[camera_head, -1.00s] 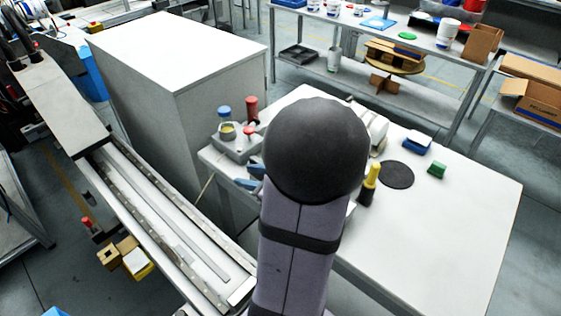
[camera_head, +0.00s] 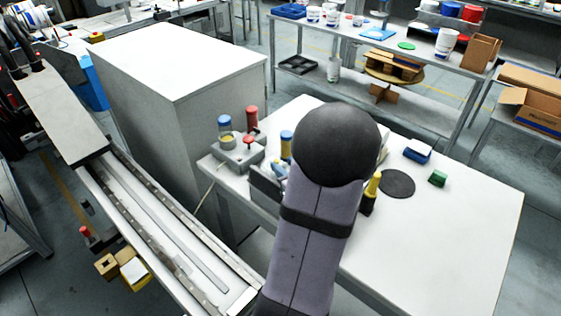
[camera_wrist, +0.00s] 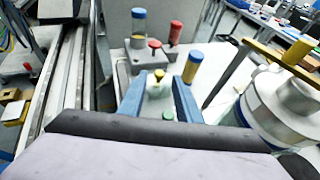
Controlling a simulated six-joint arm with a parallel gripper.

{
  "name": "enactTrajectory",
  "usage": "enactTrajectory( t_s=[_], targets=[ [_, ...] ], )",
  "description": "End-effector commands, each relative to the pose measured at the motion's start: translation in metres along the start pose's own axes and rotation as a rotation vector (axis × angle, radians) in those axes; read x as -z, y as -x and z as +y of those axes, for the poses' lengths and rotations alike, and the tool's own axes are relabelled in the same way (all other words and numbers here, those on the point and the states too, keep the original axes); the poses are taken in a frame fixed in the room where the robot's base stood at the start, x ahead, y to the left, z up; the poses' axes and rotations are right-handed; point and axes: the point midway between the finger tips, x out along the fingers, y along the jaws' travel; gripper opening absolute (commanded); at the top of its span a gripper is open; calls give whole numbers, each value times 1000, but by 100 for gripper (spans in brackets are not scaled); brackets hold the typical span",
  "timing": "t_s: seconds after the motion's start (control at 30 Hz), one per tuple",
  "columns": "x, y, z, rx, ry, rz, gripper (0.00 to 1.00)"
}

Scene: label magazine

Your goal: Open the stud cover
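No part is marked clearly as the stud cover, so I cannot tell which piece it is. A grey fixture block (camera_head: 238,155) stands at the table's left edge. It carries a blue-topped cylinder (camera_head: 225,124), a red cylinder (camera_head: 252,118) and a red knob (camera_head: 249,139). In the wrist view the same blue-topped cylinder (camera_wrist: 138,28) and red cylinder (camera_wrist: 175,32) stand beyond my gripper (camera_wrist: 159,78). Its two blue fingers are apart. A small pale part with a yellow knob (camera_wrist: 159,75) shows between them; I see no contact. My forearm hides part of the table.
A blue-and-yellow cylinder (camera_wrist: 192,67) stands close by the right finger. A large white roll-like part (camera_wrist: 283,105) is at the right. A yellow-topped post (camera_head: 372,186), black disc (camera_head: 397,183) and green block (camera_head: 437,178) are on the table (camera_head: 450,230). Its right side is clear.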

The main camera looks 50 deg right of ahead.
Motion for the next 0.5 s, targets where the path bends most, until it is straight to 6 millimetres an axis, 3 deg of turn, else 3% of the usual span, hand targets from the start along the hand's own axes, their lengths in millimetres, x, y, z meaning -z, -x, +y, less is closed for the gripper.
enactTrajectory(
  t_s=[0.2, 0.5],
  targets=[
    [0, -22, 1, -2, 1, 2, 31],
    [0, -32, 0, 0, 1, 1, 31]
  ],
)
